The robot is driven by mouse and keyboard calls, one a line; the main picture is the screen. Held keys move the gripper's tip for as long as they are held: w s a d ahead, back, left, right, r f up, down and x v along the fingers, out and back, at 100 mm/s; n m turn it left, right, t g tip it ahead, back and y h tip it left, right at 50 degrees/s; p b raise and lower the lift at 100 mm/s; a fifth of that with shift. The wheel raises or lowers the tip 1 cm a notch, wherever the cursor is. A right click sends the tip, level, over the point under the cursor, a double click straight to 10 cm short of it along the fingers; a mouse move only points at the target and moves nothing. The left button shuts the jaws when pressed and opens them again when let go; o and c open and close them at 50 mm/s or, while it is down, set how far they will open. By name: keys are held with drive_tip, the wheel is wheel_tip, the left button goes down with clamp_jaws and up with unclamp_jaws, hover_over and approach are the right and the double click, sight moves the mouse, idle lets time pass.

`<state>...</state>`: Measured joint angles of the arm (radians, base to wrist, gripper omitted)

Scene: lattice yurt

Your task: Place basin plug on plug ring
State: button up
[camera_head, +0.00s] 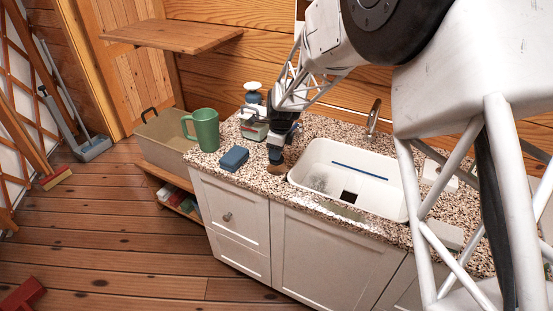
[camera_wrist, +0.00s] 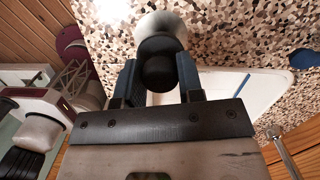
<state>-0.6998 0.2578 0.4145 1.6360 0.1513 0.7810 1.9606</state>
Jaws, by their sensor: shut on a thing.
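My gripper (camera_head: 277,146) points down over the counter, just left of the basin. In the wrist view its two blue fingers (camera_wrist: 160,82) are shut on a dark rounded knob (camera_wrist: 158,68), which I take to be the basin plug. A pale round part (camera_wrist: 162,24) shows beyond the knob; I cannot tell whether it belongs to the plug or lies under it. In the head view a small brown round thing (camera_head: 276,169) is right below the fingertips on the counter; it may be the plug ring. I cannot tell whether they touch.
The white basin (camera_head: 318,158) is sunk in the speckled counter (camera_head: 262,182), with a tap (camera_head: 373,118) behind it. A blue sponge-like block (camera_head: 234,158) and a green mug (camera_head: 204,130) stand to the left. A pump bottle (camera_head: 253,92) is close behind my gripper.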

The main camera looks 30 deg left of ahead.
drive_tip(key=shift+f, duration=1.75)
drive_tip(key=shift+f, duration=0.1)
drive_tip(key=o, duration=0.9)
drive_tip(key=r, duration=0.4)
drive_tip(key=d+r, duration=0.1)
drive_tip(key=r, duration=0.7)
drive_tip(key=shift+w+d, duration=0.15)
drive_tip(key=shift+d, duration=0.05)
drive_tip(key=shift+d+r, duration=0.1)
